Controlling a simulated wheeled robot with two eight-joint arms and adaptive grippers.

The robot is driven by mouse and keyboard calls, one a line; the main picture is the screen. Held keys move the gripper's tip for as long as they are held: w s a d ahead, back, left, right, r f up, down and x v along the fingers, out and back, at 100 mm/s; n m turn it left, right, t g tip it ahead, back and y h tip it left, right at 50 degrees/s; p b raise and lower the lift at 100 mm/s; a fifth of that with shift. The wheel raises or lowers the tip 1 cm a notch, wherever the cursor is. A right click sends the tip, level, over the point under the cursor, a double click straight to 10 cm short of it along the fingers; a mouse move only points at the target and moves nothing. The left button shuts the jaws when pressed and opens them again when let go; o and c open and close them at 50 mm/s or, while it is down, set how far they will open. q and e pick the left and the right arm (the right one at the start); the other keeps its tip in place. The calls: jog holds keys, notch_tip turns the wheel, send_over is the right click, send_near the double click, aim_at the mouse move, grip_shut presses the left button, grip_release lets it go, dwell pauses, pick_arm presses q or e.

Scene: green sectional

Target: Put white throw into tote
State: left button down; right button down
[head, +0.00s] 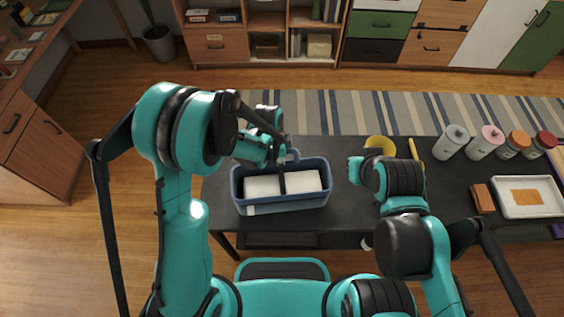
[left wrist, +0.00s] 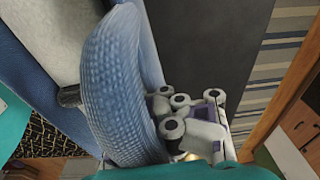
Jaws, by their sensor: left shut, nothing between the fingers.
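The blue tote (head: 280,205) stands on the dark table. The white throw (head: 262,186) lies inside it, with a dark band crossing the middle. In the left wrist view, the tote's woven blue handle or rim (left wrist: 118,85) fills the centre, with a white surface, apparently the throw (left wrist: 62,30), at upper left. My left gripper (head: 278,156) is at the tote's far edge; its fingers (left wrist: 190,118) are shut and empty beside the woven handle. Whether they touch it is unclear. My right gripper (head: 360,165) is right of the tote, apart from it; its fingers are too unclear to judge.
The dark table (head: 345,205) has bare room just right of the tote. A yellow bowl (head: 380,143) is behind my right gripper. Several canisters, including a white one (head: 450,143), stand farther right, near a white tray (head: 503,207) and a brown block (head: 482,199).

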pick_arm(q)
jog(key=c, duration=2.2)
grip_release()
jog(key=shift+s+f, duration=0.35)
jog(key=shift+f, duration=0.4)
pick_arm(e)
jog(key=shift+f, duration=0.35)
pick_arm(q)
jog(key=o, duration=1.3)
jog(key=shift+s+d, duration=0.1)
pick_arm(e)
jog(key=shift+s, duration=0.1)
pick_arm(q)
jog(key=r, duration=0.5)
jog(key=a+r, duration=0.1)
jog(key=r, duration=0.2)
jog(key=shift+r, duration=0.1)
jog(key=shift+w+a+r, duration=0.15)
jog(key=shift+w+r, duration=0.05)
jog(key=shift+r, duration=0.4)
pick_arm(e)
jog(key=shift+w, duration=0.5)
